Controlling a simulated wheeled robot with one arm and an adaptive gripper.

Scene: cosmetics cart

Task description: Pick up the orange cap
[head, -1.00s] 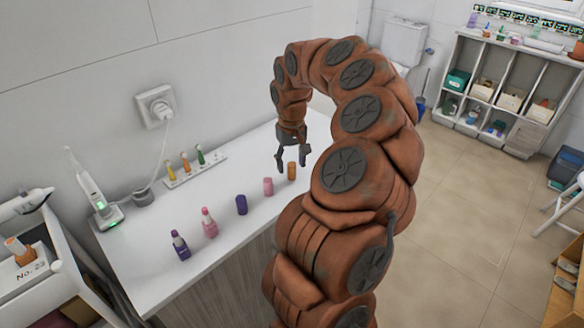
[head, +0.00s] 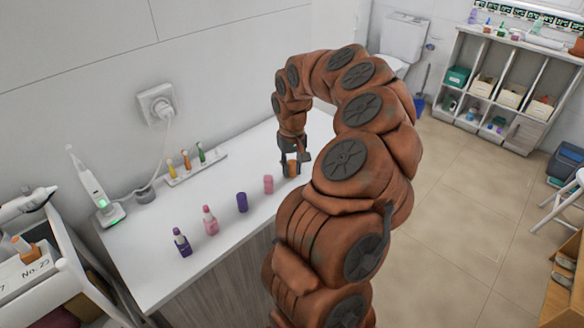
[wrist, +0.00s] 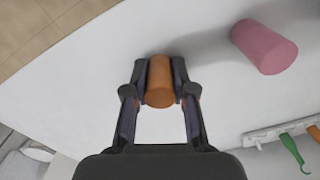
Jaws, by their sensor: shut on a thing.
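The orange cap (wrist: 159,82) stands on the white counter between the two fingers of my gripper (wrist: 160,95) in the wrist view. The fingers are shut on it from both sides. In the head view the orange cap (head: 292,169) is partly hidden by my gripper (head: 291,168), near the right end of the counter. I cannot tell whether the cap touches the counter or is slightly above it.
A pink cap (head: 268,184) stands just left of the orange cap, also in the wrist view (wrist: 264,47). Further left are a purple cap (head: 242,202), a pink bottle (head: 209,221) and a purple bottle (head: 181,242). A white rack (head: 196,168) with colored sticks lies behind.

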